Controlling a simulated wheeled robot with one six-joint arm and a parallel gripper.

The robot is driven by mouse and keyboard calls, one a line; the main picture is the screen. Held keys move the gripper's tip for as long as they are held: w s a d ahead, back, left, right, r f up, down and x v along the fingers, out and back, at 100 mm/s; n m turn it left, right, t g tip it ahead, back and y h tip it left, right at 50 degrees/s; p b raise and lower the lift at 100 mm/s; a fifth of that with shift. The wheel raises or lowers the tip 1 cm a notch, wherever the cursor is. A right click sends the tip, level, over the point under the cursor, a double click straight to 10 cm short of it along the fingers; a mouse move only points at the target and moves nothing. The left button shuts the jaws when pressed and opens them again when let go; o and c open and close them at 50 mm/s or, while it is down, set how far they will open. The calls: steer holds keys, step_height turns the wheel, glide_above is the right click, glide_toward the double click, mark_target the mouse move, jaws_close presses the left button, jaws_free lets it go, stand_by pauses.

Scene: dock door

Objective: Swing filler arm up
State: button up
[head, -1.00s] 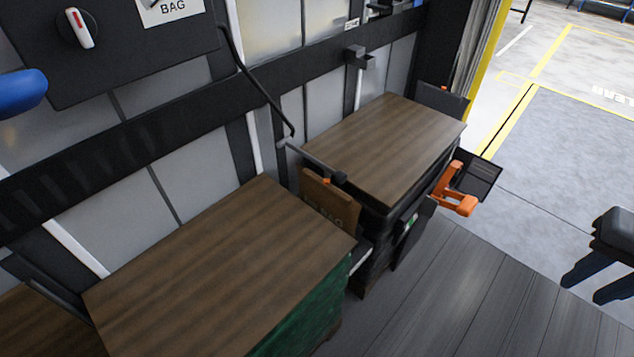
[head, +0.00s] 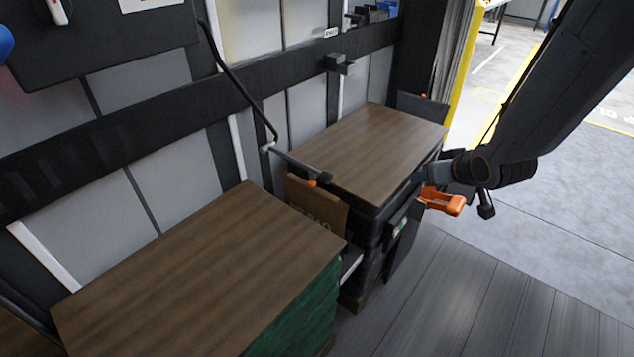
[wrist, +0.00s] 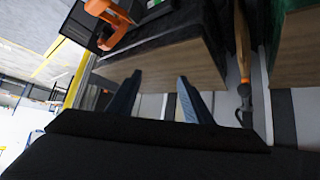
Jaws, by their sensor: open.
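The filler arm (head: 300,165) is a thin grey bar with a black end and a small orange part. It juts out level from the wall side, above the gap between two wood-topped loads, and a black hose (head: 237,82) runs to its wall end. A brown bag (head: 317,205) hangs below it in the gap. In the wrist view the filler arm (wrist: 244,98) seems to be the thin piece right of the fingers. My gripper (head: 425,173) is at the far load's right edge, well right of the filler arm. Its two blue fingers (wrist: 157,95) are apart, with nothing between them.
The near load (head: 200,265) and the far load (head: 365,150) flank the gap. An orange bracket (head: 443,201) sticks out at the far load's corner, just below my gripper. A dark panel (head: 100,40) is on the wall. Floor is clear at the lower right.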

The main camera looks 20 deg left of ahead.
steer(key=w+a+f+n+t+y+b, duration=0.1)
steer(key=w+a+f+y, duration=0.1)
steer(key=a, duration=0.3)
steer(key=w+a+f+n+y+b, duration=0.1)
steer(key=a+f+n+y+b, duration=0.15)
steer(key=a, duration=0.25)
steer(key=n+g+y+b, duration=0.2)
steer(key=n+y+b, duration=0.15)
steer(key=y, duration=0.45)
glide_toward(317, 170)
steer(key=shift+w+a+f+m, duration=0.35)
steer(key=shift+w+a+m, duration=0.15)
steer(key=shift+w+a, duration=0.15)
steer(key=shift+a+f, duration=0.15)
steer(key=shift+a, duration=0.4)
steer(key=x, duration=0.7)
steer(key=shift+a+p, duration=0.1)
steer(key=shift+p, duration=0.2)
steer(key=shift+c, duration=0.5)
jaws_close()
